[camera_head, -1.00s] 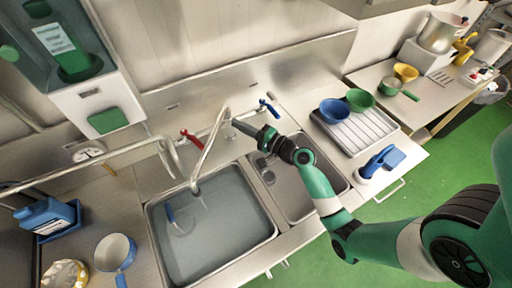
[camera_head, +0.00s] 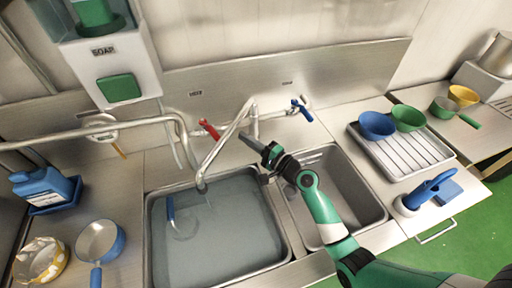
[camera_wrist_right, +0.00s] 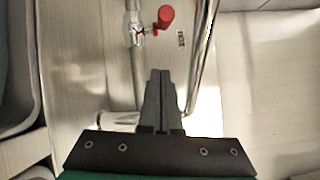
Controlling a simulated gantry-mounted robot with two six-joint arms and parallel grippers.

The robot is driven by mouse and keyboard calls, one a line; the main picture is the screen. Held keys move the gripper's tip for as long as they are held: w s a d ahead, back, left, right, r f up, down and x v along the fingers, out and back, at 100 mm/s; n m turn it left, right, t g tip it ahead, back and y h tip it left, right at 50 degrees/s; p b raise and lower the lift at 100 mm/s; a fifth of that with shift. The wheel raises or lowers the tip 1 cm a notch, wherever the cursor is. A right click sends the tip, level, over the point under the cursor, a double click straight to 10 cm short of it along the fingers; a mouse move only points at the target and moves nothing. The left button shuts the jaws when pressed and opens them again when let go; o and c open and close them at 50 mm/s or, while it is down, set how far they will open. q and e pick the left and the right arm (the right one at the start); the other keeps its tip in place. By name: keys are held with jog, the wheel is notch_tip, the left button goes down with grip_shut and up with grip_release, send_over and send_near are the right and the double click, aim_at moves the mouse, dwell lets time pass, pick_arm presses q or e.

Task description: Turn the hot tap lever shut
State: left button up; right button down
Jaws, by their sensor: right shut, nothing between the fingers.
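The hot tap lever (camera_head: 208,128) is red and sits on the left side of the tap pipework, its handle sticking up and tilted to the left. It also shows at the top of the right wrist view (camera_wrist_right: 166,16), on a metal pipe. My right gripper (camera_head: 243,138) is shut and empty. Its tips are right of the red lever and apart from it, near the tap's spout (camera_head: 224,146). In the right wrist view the closed fingers (camera_wrist_right: 160,72) point towards the lever with a gap between. My left gripper is not in view.
A blue lever (camera_head: 301,110) is on the tap's right side. The left basin (camera_head: 215,235) holds water; the right basin (camera_head: 345,190) is under my right arm. A drying rack (camera_head: 405,155) with bowls stands right. A bent pipe (camera_head: 90,132) crosses the left side.

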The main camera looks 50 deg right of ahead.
aim_at(209, 129)
jog(key=w+a, duration=0.1)
jog(key=w, duration=0.1)
jog(key=w+a+p, duration=0.1)
jog(key=w+a, duration=0.1)
jog(key=shift+a+r, duration=0.25)
jog(key=shift+r, duration=0.15)
jog(key=a+p, duration=0.1)
jog(key=a, duration=0.1)
jog(key=w+a+p, duration=0.1)
jog(key=a, duration=0.1)
